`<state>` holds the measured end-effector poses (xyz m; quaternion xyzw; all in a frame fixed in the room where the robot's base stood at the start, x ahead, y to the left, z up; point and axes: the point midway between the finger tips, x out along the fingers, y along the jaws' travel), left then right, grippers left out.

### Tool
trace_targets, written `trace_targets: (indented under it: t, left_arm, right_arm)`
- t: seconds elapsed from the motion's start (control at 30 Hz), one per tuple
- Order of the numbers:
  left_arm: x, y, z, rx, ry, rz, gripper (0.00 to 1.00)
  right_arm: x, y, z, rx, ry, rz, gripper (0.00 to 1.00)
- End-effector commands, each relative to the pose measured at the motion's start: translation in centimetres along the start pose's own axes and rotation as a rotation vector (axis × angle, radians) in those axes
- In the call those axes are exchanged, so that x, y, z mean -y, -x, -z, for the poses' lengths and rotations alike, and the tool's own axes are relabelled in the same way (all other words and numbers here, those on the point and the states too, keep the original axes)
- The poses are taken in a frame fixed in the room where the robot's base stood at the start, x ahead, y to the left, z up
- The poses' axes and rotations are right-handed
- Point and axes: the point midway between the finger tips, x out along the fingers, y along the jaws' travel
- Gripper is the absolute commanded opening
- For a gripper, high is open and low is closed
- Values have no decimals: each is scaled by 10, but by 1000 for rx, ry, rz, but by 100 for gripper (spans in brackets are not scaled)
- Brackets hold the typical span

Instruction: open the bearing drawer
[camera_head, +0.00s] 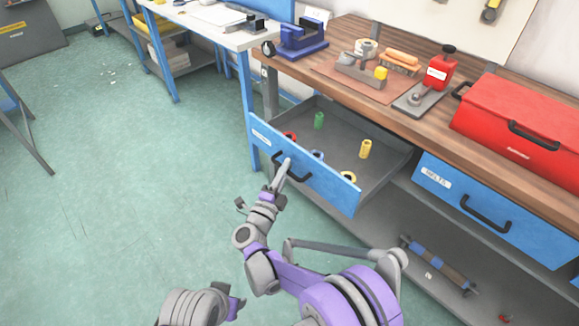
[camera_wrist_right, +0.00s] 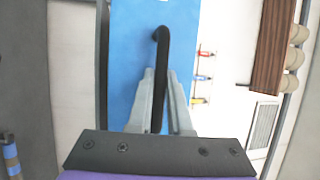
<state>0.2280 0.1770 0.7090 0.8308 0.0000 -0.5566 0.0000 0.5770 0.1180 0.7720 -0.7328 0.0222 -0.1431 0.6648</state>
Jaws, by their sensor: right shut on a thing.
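The blue-fronted bearing drawer (camera_head: 325,187) is pulled out from under the workbench, and its grey inside shows. Its label is too small to read. Its black handle (camera_head: 300,175) also shows in the right wrist view (camera_wrist_right: 160,50). My right gripper (camera_head: 284,170) is shut on this handle, one finger on each side of the bar, as the right wrist view (camera_wrist_right: 160,105) shows. Inside the drawer lie a green part (camera_head: 319,120), a yellow part (camera_head: 365,149) and several other coloured rings. My left gripper (camera_head: 236,303) is low in the head view, its fingers not clear.
A closed blue drawer labelled BELTS (camera_head: 490,208) is at the right. A grey lower shelf (camera_head: 400,265) runs below. The green floor (camera_head: 110,170) at left is clear.

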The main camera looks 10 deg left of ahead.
Motion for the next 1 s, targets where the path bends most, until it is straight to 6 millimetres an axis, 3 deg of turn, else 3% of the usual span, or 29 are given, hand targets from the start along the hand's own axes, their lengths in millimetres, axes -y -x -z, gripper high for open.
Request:
trace_targets:
  t: [0.27,0.3,0.43,1.0]
  left_arm:
    - [0,0,0,0,0,0,50]
    - [0,0,0,0,0,0,50]
    - [0,0,0,0,0,0,50]
    - [0,-1,0,0,0,0,50]
  right_arm:
    - [0,0,0,-1,-1,-1,0]
    - [0,0,0,0,-1,-1,24]
    - [0,0,0,0,-1,0,47]
    - [-2,-2,2,1,0,0,47]
